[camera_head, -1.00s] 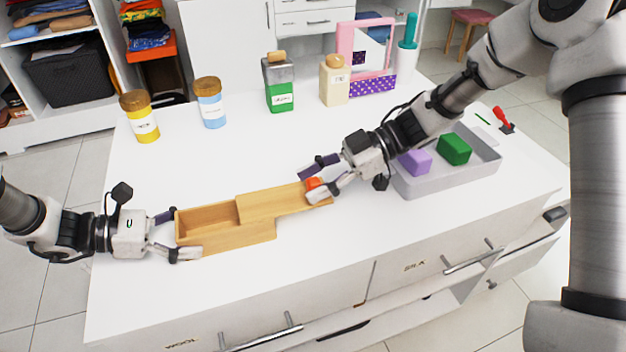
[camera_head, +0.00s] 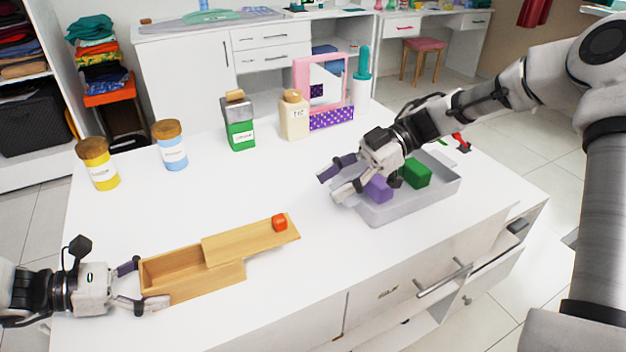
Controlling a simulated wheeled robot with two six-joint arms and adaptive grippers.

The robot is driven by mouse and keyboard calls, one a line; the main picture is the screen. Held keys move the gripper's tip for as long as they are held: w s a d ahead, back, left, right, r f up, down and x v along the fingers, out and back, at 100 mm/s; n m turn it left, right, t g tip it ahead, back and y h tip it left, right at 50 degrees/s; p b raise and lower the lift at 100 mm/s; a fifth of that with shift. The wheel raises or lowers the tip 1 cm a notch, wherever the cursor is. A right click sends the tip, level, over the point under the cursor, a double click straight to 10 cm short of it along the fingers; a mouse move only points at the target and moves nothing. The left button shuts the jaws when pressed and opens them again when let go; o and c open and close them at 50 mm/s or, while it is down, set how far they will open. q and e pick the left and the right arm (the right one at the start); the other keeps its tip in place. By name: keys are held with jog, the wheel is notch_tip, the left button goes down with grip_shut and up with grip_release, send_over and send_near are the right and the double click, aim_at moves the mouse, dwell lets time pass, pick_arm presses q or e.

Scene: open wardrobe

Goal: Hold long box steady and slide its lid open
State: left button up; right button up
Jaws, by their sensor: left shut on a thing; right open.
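The long wooden box (camera_head: 208,290) lies on the white table at the front left. Its left part is uncovered and looks empty inside. Its wooden lid (camera_head: 240,240) is slid to the right and sticks out past the box's right end. A red-orange knob (camera_head: 279,223) sits near the lid's right end. My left gripper (camera_head: 140,284) is shut on the box's left end. My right gripper (camera_head: 335,180) is open and empty, above the table beside the grey tray, away from the lid.
The grey tray (camera_head: 378,214) holds a purple block (camera_head: 378,190) and a green block (camera_head: 416,172). Yellow (camera_head: 99,165) and blue (camera_head: 170,146) jars, a green bottle (camera_head: 239,122), a cream bottle (camera_head: 294,116) and a pink-framed mirror (camera_head: 322,90) stand behind. The table's middle is clear.

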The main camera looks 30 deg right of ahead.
pick_arm(q)
jog(key=o, duration=1)
jog(key=shift+w+a+r+p, duration=0.1)
jog(key=shift+a+r+p, duration=0.3)
jog(key=shift+p, duration=0.05)
jog(key=p+v, duration=0.1)
jog(key=v, duration=0.1)
jog(key=p+v, duration=0.1)
jog(key=v, duration=0.1)
jog(key=p+v, duration=0.2)
jog(key=shift+a+r, duration=0.15)
jog(key=shift+r, duration=0.3)
jog(key=shift+a+r, duration=0.1)
jog(key=shift+a, duration=0.35)
